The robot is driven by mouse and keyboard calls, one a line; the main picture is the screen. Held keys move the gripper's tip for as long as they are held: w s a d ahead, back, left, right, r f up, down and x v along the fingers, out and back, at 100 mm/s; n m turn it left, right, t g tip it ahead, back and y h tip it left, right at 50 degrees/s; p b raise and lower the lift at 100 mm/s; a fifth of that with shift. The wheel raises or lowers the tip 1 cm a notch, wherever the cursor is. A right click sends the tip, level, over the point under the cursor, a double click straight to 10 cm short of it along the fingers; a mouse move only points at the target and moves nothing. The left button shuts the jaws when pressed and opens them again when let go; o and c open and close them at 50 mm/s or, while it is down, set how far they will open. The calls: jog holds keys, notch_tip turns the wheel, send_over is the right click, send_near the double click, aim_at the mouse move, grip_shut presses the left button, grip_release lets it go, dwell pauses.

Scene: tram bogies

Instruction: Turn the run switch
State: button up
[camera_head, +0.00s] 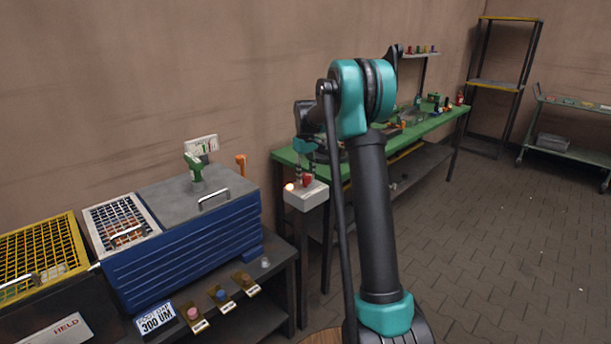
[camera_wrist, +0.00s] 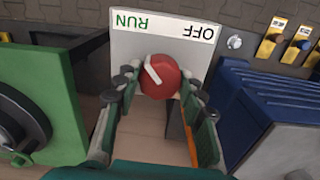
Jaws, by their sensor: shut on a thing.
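The run switch is a red round knob (camera_wrist: 160,78) with a white mark toward its left and upper side. It sits on a pale box (camera_wrist: 165,45) labelled RUN at left and OFF at right, upside down in the wrist view. My gripper (camera_wrist: 159,88) has a finger on each side of the knob and is shut on it.
A lit lamp (camera_head: 289,187) is on the box's left. A blue ribbed machine (camera_head: 185,250) with a grey lid stands left of the post. A green workbench (camera_head: 435,122) with small items runs behind it. Open paved floor (camera_head: 510,230) lies to the right.

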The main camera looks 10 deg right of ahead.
aim_at(306, 175)
jog(key=o, duration=1.2)
jog(key=shift+c, duration=0.2)
notch_tip(306, 175, up, 12)
jog(key=shift+s, duration=0.1)
